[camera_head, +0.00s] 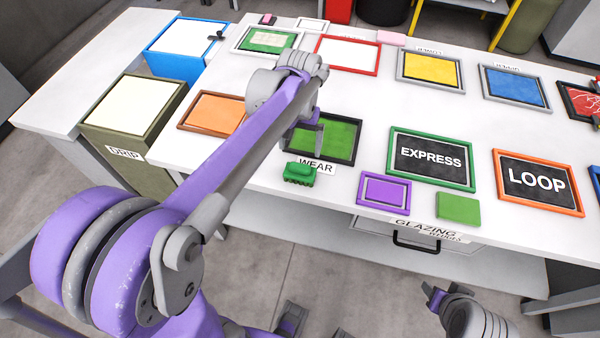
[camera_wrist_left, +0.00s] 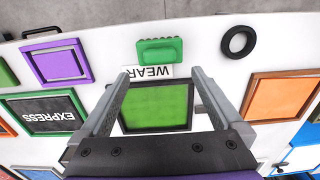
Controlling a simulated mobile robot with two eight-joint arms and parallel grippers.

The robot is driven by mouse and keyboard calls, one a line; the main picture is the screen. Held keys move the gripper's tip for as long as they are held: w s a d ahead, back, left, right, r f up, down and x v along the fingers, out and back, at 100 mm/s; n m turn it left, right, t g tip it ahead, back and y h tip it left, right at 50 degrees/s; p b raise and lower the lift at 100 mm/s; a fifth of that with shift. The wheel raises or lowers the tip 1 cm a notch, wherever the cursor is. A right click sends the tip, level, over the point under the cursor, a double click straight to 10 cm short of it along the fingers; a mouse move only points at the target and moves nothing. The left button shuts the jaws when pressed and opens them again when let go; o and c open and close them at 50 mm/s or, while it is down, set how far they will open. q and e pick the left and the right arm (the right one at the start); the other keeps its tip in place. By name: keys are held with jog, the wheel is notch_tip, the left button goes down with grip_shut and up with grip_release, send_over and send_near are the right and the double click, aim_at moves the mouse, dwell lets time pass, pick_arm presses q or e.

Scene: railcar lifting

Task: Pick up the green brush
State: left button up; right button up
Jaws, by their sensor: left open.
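The green brush (camera_head: 299,173) lies on the white table near its front edge, beside the WEAR label. It also shows in the left wrist view (camera_wrist_left: 159,51), just beyond the fingertips. My left gripper (camera_head: 305,137) points down over the dark-framed green panel behind the brush. In the left wrist view its two fingers (camera_wrist_left: 160,76) are wide apart with nothing between them, and the brush lies apart from them. My right gripper (camera_head: 437,296) is low in front of the table; its finger opening is unclear.
The green panel (camera_wrist_left: 157,105) lies beneath my left gripper. A black ring (camera_wrist_left: 238,41) lies to the right of the brush in the wrist view. A purple frame (camera_head: 384,191) and a flat green block (camera_head: 458,208) lie right of the brush. The olive DRIP bin (camera_head: 135,114) stands left.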

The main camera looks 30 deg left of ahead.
aim_at(300, 166)
pick_arm(q)
notch_tip(300, 166, down, 8)
jog(key=shift+f, duration=0.15)
grip_shut()
dwell(0.7)
